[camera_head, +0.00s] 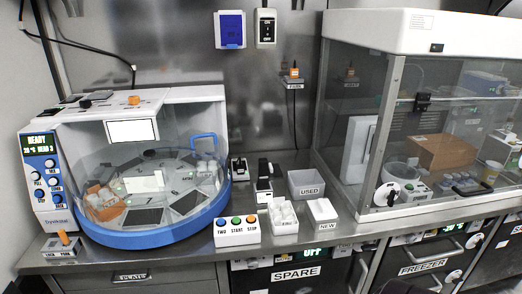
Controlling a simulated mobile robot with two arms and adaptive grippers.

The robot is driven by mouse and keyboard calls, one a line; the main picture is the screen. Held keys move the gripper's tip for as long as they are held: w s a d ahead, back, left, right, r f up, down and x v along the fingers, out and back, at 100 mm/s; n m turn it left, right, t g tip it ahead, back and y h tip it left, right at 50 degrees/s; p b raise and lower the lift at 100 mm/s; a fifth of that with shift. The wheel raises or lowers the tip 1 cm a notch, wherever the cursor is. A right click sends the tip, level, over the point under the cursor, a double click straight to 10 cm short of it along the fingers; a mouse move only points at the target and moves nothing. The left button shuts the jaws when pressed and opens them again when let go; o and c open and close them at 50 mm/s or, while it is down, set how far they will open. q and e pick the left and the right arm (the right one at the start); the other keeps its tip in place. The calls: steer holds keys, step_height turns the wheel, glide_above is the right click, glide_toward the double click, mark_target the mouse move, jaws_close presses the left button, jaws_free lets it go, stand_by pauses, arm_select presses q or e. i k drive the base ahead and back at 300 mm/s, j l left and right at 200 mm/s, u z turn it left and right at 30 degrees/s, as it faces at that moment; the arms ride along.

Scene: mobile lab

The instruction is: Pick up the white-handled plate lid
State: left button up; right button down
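I cannot clearly single out a plate lid with a white handle. A small white block (143,182) shows through the clear cover of the round machine (150,236) at the left; it lies on the dark plates inside, and I cannot tell whether it is a lid handle. The clear cover has a blue handle (204,136). Neither of my grippers is in view.
A three-button box (237,235), a white container of pale round items (283,216), a USED bin (306,187) and a NEW box (322,211) stand on the steel counter. A glass-fronted cabinet (440,30) fills the right. Drawers line the front below.

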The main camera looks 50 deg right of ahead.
mark_target(271, 169)
steer(key=z, duration=1.65)
